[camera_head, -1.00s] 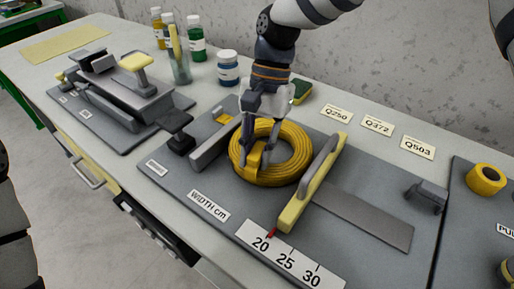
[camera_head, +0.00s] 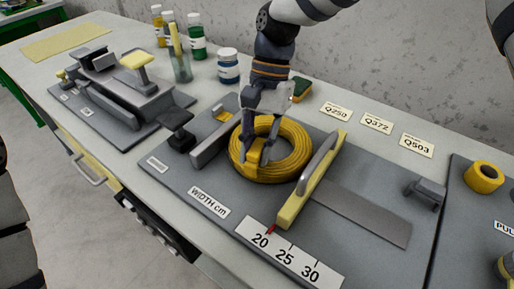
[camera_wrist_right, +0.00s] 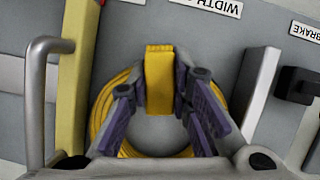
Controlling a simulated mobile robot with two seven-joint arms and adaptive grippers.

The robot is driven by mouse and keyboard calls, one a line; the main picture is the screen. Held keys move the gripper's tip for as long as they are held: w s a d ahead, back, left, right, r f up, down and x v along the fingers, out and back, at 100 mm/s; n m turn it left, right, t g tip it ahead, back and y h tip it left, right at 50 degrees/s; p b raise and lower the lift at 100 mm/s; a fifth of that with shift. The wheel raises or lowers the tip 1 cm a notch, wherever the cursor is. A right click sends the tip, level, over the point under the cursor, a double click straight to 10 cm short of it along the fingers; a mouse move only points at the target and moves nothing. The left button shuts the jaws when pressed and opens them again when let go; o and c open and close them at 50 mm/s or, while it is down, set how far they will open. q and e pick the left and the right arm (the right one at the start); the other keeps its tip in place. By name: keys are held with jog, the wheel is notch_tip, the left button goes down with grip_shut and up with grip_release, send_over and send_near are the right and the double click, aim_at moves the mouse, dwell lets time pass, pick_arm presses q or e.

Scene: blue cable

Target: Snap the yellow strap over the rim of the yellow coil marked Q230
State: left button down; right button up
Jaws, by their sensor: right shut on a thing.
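The yellow coil (camera_head: 290,165) lies flat on the grey plate of the measuring jig. The yellow strap (camera_head: 253,153) sits across the coil's near-left rim; it also shows in the wrist view (camera_wrist_right: 159,75). My right gripper (camera_head: 254,148) reaches down from above. Its fingers are shut on the strap, one on each side, seen in the wrist view (camera_wrist_right: 160,90). The fingers hide part of the rim, and I cannot tell whether the strap is snapped. No mark is legible on the coil. My left gripper is out of view.
A yellow sliding bar with a grey handle (camera_head: 319,158) stands right of the coil, and a grey block (camera_head: 214,143) left of it. Cards behind read about Q250 (camera_head: 336,111), Q372 and Q503. Bottles and a yellow tape roll (camera_head: 486,176) stand farther off.

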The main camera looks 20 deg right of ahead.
jog(key=shift+r, duration=0.25)
jog(key=shift+f, duration=0.25)
dwell(0.4)
jog(key=shift+f, duration=0.65)
jog(key=shift+r, duration=0.65)
jog(key=shift+f, duration=0.45)
dwell(0.7)
